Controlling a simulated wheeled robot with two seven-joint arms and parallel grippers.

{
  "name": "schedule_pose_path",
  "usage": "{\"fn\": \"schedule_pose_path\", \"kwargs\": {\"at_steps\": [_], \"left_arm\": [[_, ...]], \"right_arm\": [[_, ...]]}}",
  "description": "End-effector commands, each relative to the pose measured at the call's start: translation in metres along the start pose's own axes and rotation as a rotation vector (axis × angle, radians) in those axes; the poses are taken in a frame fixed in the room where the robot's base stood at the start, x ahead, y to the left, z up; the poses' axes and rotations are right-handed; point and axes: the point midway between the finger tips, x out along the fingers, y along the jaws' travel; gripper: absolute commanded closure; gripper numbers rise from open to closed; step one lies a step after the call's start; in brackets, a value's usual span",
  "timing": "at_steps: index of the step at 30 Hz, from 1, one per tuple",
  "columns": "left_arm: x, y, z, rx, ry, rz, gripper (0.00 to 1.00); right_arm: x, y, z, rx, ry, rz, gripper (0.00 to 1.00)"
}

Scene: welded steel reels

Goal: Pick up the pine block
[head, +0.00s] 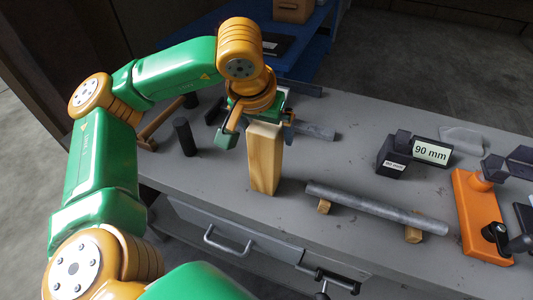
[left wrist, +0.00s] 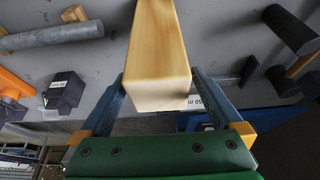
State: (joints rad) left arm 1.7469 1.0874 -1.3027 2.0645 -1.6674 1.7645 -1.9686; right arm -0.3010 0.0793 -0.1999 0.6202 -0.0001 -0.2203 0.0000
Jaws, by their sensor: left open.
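The pine block (head: 264,160) stands upright on the grey workbench, a tall pale-wood piece. My left gripper (head: 256,123) is at its upper end, with the jaws open. In the left wrist view the pine block (left wrist: 160,50) shows between the two blue-grey fingers of the left gripper (left wrist: 160,82), one on each side. Gaps show beside the block near its end face; whether either fingertip touches it I cannot tell. My right gripper is not in view.
A steel bar (head: 375,207) rests on two small wooden pieces to the right. Dark blocks with a "90 mm" label (head: 431,152) and an orange fixture (head: 474,215) lie farther right. A black cylinder (head: 184,137) stands left of the block. The grey bench (head: 335,165) is clear between block and labelled blocks.

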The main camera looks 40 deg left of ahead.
Motion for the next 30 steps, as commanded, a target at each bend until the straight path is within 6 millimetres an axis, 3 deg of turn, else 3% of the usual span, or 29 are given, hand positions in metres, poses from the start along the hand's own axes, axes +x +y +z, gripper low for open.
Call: {"fn": "schedule_pose_path", "kwargs": {"at_steps": [3, 9, 20, 30], "left_arm": [[0.0113, -0.0001, 0.0002, 0.0, -0.001, 0.0, 0.0], [0.0123, 0.0001, 0.0002, 0.0, 0.0, 0.001, 0.03], [0.0119, 0.0002, -0.0001, 0.0, 0.001, 0.001, 1.0], [0.0105, 0.0005, -0.0011, 0.0, 0.003, 0.002, 1.0]], "right_arm": [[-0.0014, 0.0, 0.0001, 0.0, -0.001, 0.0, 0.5], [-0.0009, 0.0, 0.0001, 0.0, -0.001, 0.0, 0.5], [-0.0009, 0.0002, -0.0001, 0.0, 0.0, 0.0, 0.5], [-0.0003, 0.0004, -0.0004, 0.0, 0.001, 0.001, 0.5]]}}
